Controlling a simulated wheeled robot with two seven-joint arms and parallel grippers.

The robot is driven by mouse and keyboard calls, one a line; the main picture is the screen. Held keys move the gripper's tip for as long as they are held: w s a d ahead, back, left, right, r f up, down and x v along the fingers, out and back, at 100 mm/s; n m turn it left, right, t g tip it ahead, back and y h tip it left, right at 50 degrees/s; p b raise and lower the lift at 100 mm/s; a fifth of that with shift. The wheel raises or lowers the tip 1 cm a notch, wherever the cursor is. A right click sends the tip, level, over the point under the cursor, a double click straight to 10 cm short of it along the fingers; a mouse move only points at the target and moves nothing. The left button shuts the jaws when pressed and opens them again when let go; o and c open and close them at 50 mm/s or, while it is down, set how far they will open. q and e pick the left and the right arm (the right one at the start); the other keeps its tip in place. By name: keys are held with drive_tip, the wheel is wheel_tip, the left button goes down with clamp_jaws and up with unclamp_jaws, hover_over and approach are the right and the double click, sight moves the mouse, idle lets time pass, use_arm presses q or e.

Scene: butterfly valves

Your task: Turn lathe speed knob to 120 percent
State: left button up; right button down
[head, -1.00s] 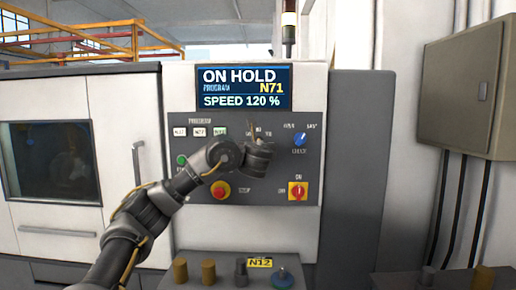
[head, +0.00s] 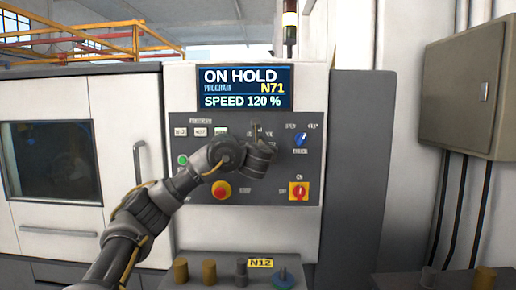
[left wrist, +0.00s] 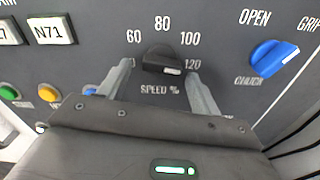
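The black speed knob (left wrist: 160,60) is on the grey control panel in the left wrist view, with its white mark pointing lower right towards the 120 label (left wrist: 193,64). The lathe display (head: 243,88) reads "ON HOLD", program N71 and "SPEED 120 %". My left gripper (left wrist: 160,72) is at the panel with one finger on each side of the knob. Its fingers look open, with a small gap to the knob on both sides. In the head view my left gripper (head: 257,132) hides the knob. My right gripper is in neither view.
A blue chuck knob (left wrist: 275,57) sits right of the speed knob. Below are a red stop button (head: 221,190) and a red-yellow main switch (head: 299,191). A bench (head: 215,258) with several pegs stands in front. A grey cabinet (head: 465,90) hangs at right.

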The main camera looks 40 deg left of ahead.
use_arm(q)
drive_tip(key=shift+d+r, duration=0.1)
drive_tip(key=shift+d, duration=0.1)
drive_tip(key=p+v, duration=0.7)
drive_tip(key=v, duration=0.3)
drive_tip(key=shift+s+p, duration=0.3)
drive_tip(key=shift+s, duration=0.05)
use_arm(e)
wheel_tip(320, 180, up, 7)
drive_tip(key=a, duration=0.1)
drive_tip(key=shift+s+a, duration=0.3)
use_arm(q)
drive_tip(key=shift+d, duration=0.1)
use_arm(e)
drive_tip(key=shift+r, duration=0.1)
